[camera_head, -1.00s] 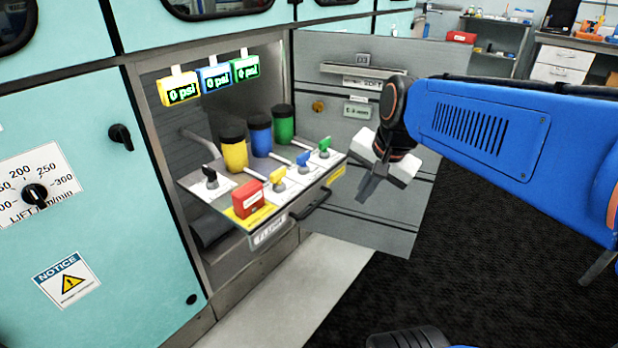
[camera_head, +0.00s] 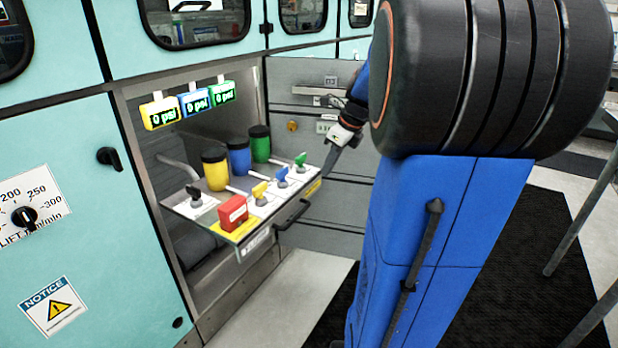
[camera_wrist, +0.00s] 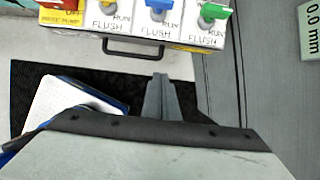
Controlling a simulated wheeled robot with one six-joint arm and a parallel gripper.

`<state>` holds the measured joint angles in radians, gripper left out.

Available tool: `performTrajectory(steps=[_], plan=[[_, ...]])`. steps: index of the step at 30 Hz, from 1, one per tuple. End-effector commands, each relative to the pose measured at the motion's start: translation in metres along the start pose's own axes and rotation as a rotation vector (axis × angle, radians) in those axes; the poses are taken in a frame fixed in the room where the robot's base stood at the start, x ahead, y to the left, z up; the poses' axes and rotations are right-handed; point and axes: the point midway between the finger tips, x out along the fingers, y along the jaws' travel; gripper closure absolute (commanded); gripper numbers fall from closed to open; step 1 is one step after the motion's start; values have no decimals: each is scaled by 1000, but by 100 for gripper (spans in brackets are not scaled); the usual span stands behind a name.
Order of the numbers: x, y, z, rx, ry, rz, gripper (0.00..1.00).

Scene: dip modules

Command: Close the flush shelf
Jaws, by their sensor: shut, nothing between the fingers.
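The flush shelf (camera_head: 213,208) is pulled out of the cabinet bay. It carries a red block (camera_head: 233,213), small valves with coloured handles and yellow, blue and green canisters. Its black pull handle (camera_head: 293,214) is on the front edge, and shows in the wrist view (camera_wrist: 133,50). My gripper (camera_head: 331,160) is shut and empty, in front of the shelf's right end, partly hidden by my arm in the head view.
Yellow, blue and green gauges (camera_head: 194,102) reading 0 psi hang above the shelf. A black mat (camera_head: 548,250) covers the floor at right.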

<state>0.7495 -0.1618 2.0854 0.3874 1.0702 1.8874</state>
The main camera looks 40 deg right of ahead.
Motion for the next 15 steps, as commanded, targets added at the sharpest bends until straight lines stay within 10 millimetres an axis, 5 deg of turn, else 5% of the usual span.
performTrajectory(steps=[15], plan=[[85,2,0,-5,2,4,100]])
